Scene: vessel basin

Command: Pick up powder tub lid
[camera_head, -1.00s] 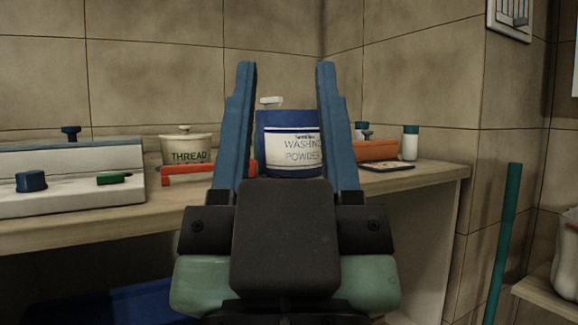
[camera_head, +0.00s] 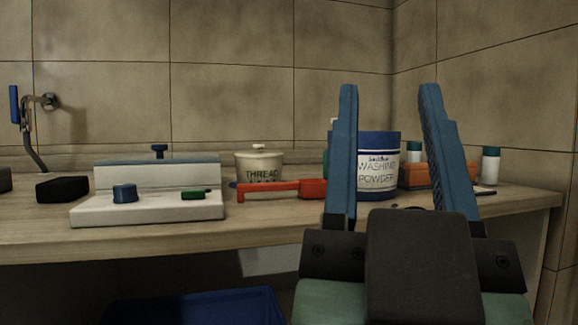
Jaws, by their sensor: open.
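The powder tub (camera_head: 378,172) is blue with a white "WASHING POWDER" label and stands upright on the counter. Its blue top (camera_head: 379,142) looks flat, and I cannot make out a clear seam between lid and tub. My gripper (camera_head: 389,92) is open, its two blue fingers pointing up in the picture. The tub shows between the fingers, beyond them. Nothing is held, and no contact with the tub is visible.
A red-orange tool (camera_head: 285,189) and a thread pot (camera_head: 259,167) are left of the tub. An orange box (camera_head: 418,176) and a white bottle with a teal cap (camera_head: 490,168) are right. A white unit (camera_head: 150,208) stands further left. A blue bin (camera_head: 200,308) is below the counter (camera_head: 60,235).

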